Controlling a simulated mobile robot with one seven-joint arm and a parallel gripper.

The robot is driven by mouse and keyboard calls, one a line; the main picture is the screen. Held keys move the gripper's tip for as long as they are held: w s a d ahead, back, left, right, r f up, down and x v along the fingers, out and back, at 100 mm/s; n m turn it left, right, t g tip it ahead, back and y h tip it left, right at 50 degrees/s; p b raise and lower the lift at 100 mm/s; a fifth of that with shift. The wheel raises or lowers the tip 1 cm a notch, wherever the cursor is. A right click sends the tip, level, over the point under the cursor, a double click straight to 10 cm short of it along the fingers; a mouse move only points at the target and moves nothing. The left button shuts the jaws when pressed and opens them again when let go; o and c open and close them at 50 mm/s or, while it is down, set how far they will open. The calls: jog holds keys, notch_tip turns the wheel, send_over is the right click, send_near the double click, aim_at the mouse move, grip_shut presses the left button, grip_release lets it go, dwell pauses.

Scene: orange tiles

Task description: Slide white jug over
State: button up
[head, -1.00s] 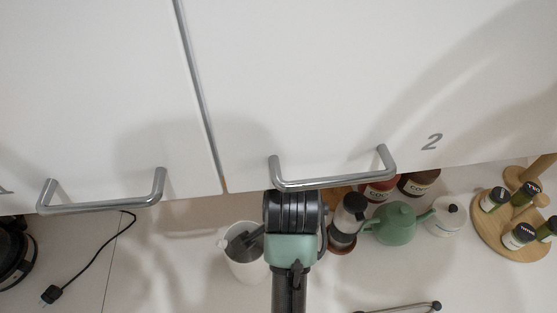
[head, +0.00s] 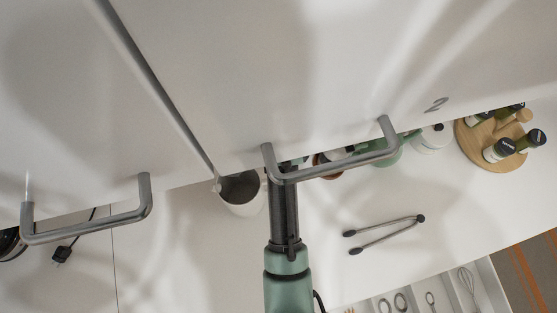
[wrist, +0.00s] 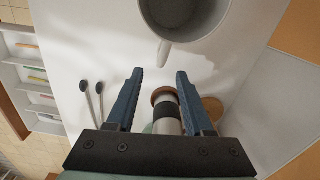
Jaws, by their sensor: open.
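The white jug (head: 241,193) stands upright on the counter, left of my arm and below the wall cabinet's edge in the head view. In the wrist view the jug (wrist: 185,30) is cut off by the top edge. A narrow white projection on it points toward my fingers; I cannot tell if it is handle or spout. My gripper (wrist: 160,75) is open, with its two blue fingers spread, just short of the jug and apart from it. In the head view the gripper is hidden behind the cabinet and its handle.
Black-tipped tongs (head: 385,233) lie on the counter. A green teapot (head: 388,154), a white lidded pot (head: 432,139) and a wooden spice rack (head: 468,137) stand right. Cabinet handles overhang. An open drawer (head: 486,284) is at front right.

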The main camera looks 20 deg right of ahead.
notch_tip(320, 180, down, 11)
jog(key=shift+r+p, duration=0.1)
jog(key=shift+p, duration=0.85)
grip_shut()
dwell(0.8)
